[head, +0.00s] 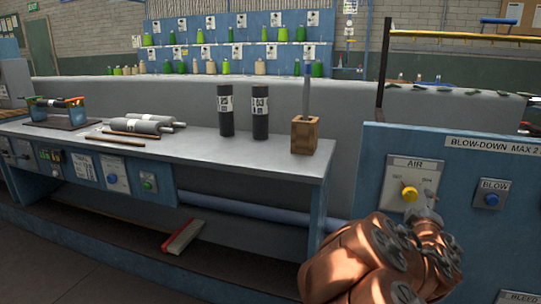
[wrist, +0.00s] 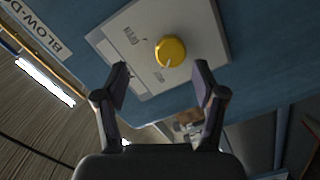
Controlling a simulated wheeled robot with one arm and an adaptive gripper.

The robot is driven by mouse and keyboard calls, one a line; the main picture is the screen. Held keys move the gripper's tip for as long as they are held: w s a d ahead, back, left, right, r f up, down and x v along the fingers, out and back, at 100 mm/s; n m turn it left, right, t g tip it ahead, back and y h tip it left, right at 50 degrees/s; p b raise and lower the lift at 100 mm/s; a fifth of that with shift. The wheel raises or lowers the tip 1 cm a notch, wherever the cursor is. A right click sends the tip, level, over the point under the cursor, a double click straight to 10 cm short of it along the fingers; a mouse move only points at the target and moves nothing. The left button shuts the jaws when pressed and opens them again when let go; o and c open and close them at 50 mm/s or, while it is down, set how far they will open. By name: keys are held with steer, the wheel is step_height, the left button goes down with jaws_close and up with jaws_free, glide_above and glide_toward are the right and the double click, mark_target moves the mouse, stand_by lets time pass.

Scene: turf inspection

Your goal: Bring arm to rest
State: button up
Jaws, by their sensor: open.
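My copper-coloured arm (head: 385,255) rises at the lower right of the head view, in front of the blue panel. My gripper (wrist: 162,78) shows in the wrist view with its two dark fingers spread apart and nothing between them. It faces the grey AIR plate with the yellow knob (wrist: 170,51), which lies beyond the fingertips. The same yellow knob (head: 409,194) shows in the head view, just left of the arm's end. In the head view the gripper's fingers are mostly hidden or too small to make out.
A blue BLOW button (head: 491,199) sits right of the AIR plate. The grey workbench (head: 232,158) at left carries two black cylinders (head: 260,112), a wooden block (head: 304,134) and rollers (head: 136,126). A red-edged brush (head: 183,237) lies below. A rail (head: 455,38) stands above the panel.

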steer(key=s+r+m+g+h+p, duration=0.1)
steer(key=s+r+m+g+p, duration=0.3)
steer(key=s+r+p, duration=0.15)
steer(key=s+a+r+m+g+y+p, duration=0.1)
steer(key=s+a+r+g+y+p, duration=0.2)
steer(key=s+a+p, duration=0.5)
steer(key=s+a+r+m+g+y+p, duration=0.1)
steer(key=s+a+r+g+y+p, duration=0.2)
steer(key=s, duration=1.2)
steer(key=s+a+r+m+g+y+p, duration=0.1)
steer(key=s+a+r+g+y+p, duration=0.1)
steer(key=s+a+r+g+p, duration=0.5)
steer(key=s+a+r+p, duration=0.1)
steer(key=s+a+p, duration=0.4)
steer(key=a+p, duration=0.2)
steer(key=shift+a+g+y, duration=0.3)
steer(key=shift+a+y, duration=0.1)
steer(key=shift+a, duration=0.3)
